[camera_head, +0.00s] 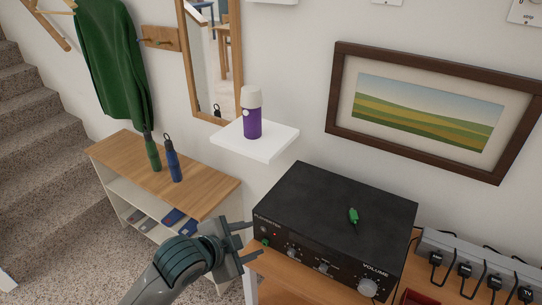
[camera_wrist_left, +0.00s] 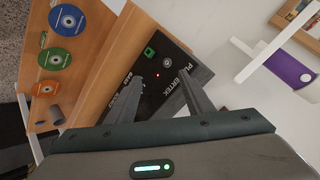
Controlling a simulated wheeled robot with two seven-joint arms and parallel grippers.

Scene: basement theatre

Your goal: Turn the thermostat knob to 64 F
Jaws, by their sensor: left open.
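No thermostat or dial marked in degrees can be made out. White items are cut off at the top edge of the head view, one at the top right (camera_head: 525,12), and I cannot tell what they are. My left gripper (camera_head: 250,242) is open and empty at the left front corner of a black amplifier (camera_head: 335,205). In the left wrist view its fingers (camera_wrist_left: 160,76) are spread before the amplifier's front panel (camera_wrist_left: 155,98). The amplifier has a large knob (camera_head: 368,287) labelled VOLUME. My right gripper is not in view.
A white wall shelf (camera_head: 225,143) holds a purple bottle (camera_head: 252,115). A wooden-topped shelf unit (camera_head: 115,150) with two bottles stands left. A framed picture (camera_head: 345,75) hangs above the amplifier. A power strip (camera_head: 435,240) with plugs lies right.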

